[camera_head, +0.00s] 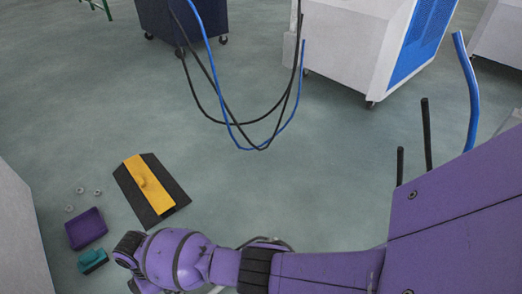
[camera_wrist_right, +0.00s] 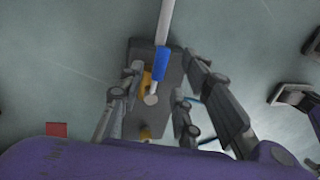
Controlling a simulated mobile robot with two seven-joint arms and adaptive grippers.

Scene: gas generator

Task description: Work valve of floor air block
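In the right wrist view, a dark grey block (camera_wrist_right: 172,70) with yellow parts (camera_wrist_right: 146,82) lies on the floor. A white pipe with a blue sleeve (camera_wrist_right: 161,64) runs over it and ends in a pale round tip (camera_wrist_right: 151,100). It looks like the floor air block; which part is the valve is unclear. My right gripper (camera_wrist_right: 160,82) has its fingers spread on both sides of the blue sleeve and block, with no clear contact. In the head view my purple right arm crosses the bottom, and I cannot make out this block. My left gripper is not in view.
Cables (camera_head: 230,125) hang ahead. A white machine (camera_head: 345,45) stands beyond; the middle floor is clear.

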